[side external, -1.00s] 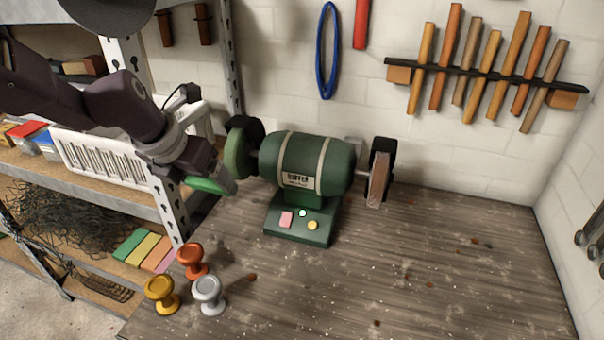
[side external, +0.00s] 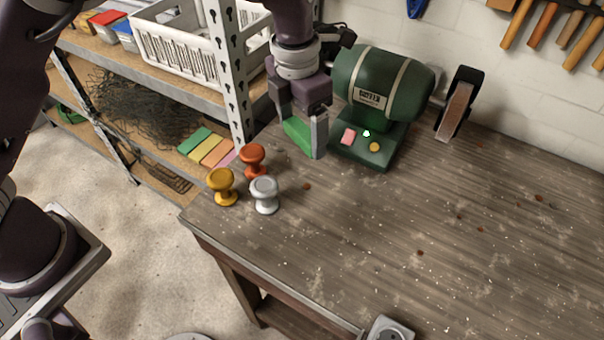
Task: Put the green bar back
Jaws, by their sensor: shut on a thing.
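The green bar (side external: 297,136) is held between the two fingers of my gripper (side external: 300,132), low over the workbench just left of the grinder's base. My gripper is shut on it and points down. I cannot tell whether the bar touches the bench. On the lower shelf at left, flat coloured pieces lie side by side: a green one (side external: 194,140), a yellow one (side external: 206,147), an orange one (side external: 217,153) and a pink one at the right end, partly hidden.
An orange knob (side external: 252,158), a yellow knob (side external: 222,186) and a silver knob (side external: 264,194) stand at the bench's left corner. The green grinder (side external: 375,95) stands right of my gripper. A metal shelf post (side external: 236,85) rises at left. The bench's right side is mostly clear.

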